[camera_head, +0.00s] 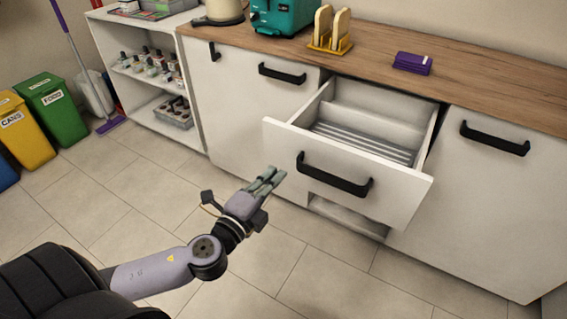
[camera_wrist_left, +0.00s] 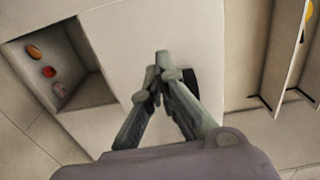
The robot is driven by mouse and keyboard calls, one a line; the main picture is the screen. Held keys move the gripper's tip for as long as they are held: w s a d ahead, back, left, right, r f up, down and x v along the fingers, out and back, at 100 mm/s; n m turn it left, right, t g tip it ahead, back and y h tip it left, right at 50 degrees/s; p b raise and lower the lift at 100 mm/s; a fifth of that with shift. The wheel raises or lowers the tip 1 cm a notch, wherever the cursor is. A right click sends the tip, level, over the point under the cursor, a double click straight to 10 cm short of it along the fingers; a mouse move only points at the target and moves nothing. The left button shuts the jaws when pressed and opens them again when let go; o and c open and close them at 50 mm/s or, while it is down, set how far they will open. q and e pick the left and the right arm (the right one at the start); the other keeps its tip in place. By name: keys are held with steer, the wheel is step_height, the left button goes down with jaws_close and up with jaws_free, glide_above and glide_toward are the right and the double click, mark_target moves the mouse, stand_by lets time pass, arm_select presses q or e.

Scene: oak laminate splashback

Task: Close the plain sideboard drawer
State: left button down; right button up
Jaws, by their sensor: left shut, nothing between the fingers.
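The plain white sideboard drawer (camera_head: 408,188) stands pulled out of the sideboard in the head view. Its inside shows, with a grey ribbed insert (camera_head: 365,143). A black bar handle (camera_head: 333,177) is on its front. My left gripper (camera_head: 272,176) is shut and empty, in front of the drawer front's left part and lower in the picture. In the left wrist view, the closed fingertips (camera_wrist_left: 161,56) show against a pale panel, with a dark piece just right of them. I cannot tell whether they touch anything. My right gripper is not in view.
A wooden worktop (camera_head: 480,91) carries a teal toaster (camera_head: 283,14), a toast rack (camera_head: 331,32) and a purple block (camera_head: 412,63). Closed cabinet fronts flank the drawer. Open shelves (camera_head: 150,75) and bins (camera_head: 52,108) stand left. The tiled floor in front is clear.

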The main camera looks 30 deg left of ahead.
mark_target(290, 159)
arm_select(q)
steer(key=shift+w+d, duration=0.1)
steer(key=shift+w, duration=2.25)
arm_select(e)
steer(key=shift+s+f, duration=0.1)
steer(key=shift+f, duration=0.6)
arm_select(q)
steer(key=shift+w, duration=0.15)
